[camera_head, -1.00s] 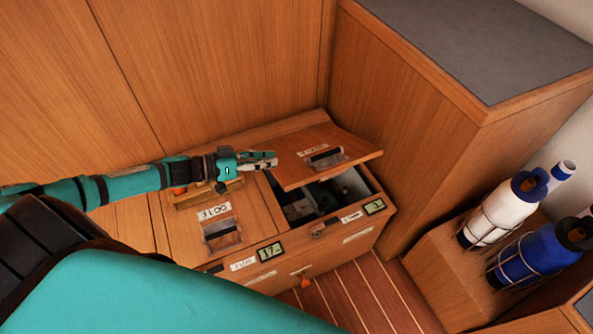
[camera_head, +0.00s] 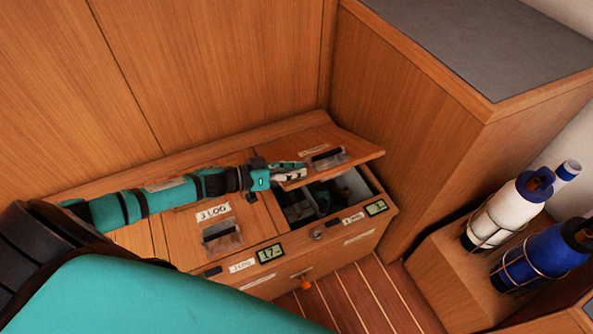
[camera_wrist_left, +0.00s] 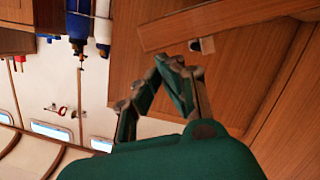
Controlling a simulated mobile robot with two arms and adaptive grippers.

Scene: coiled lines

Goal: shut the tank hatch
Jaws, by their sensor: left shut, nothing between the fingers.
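The tank hatch (camera_head: 345,150) is the right-hand wooden lid on the low bench, propped up at a slant with a dark handle on its top. Under its raised edge shows the open tank compartment (camera_head: 345,195), dark with some items inside. My left gripper (camera_head: 303,171) is shut and empty, at the left edge of the hatch and over the opening. In the left wrist view its fingers (camera_wrist_left: 165,62) are together, close to the wooden hatch edge (camera_wrist_left: 225,22); I cannot tell whether they touch. My right gripper is not in view.
A shut lid with a label and handle (camera_head: 221,236) lies left of the opening. Small displays (camera_head: 270,253) sit on the bench front. A tall cabinet (camera_head: 410,140) stands right of the hatch. White (camera_head: 507,212) and blue (camera_head: 540,257) bottles stand in racks at right.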

